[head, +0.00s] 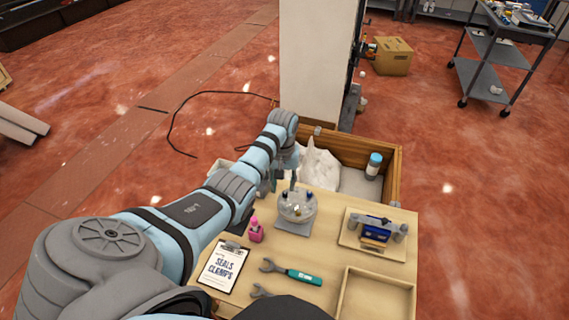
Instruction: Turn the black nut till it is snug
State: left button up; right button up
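My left arm reaches in from the left to the middle of the wooden table (330,262). My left gripper (293,184) points down over a round, pale, see-through bowl-like part (298,212), which stands on a grey plate (293,229). Small blue and pale pieces show in or on the round part. The gripper's fingers are small here, and I cannot tell whether they are open or touch anything. I cannot make out the black nut; it may be hidden or too small. My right gripper is not in view.
A pink bottle (256,231), a clipboard (225,266) and a teal-handled wrench (292,271) lie around the plate. A tray (353,242) with a blue device stands at right, an empty tray (378,299) in front. A wooden crate (396,176) adjoins the back.

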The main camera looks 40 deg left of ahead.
aim_at(284, 194)
pick_arm(q)
jog(key=f, duration=0.2)
jog(key=w+f+b, duration=0.1)
jog(key=f, duration=0.2)
jog(key=shift+d+f, duration=0.1)
jog(key=shift+s, duration=0.2)
jog(key=shift+c, duration=0.4)
grip_shut()
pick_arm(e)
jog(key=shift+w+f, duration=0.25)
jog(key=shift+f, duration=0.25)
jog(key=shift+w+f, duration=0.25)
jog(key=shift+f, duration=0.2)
pick_arm(q)
jog(key=shift+r+m, duration=0.2)
jog(key=shift+m, duration=0.1)
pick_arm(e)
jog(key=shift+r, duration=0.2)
pick_arm(q)
jog(key=shift+m+p, duration=0.35)
jog(key=shift+m, duration=0.25)
jog(key=shift+m+p, duration=0.4)
jog(key=shift+m, duration=0.7)
jog(key=m, duration=0.4)
jog(key=shift+m+p, duration=0.3)
jog(key=shift+m, duration=0.1)
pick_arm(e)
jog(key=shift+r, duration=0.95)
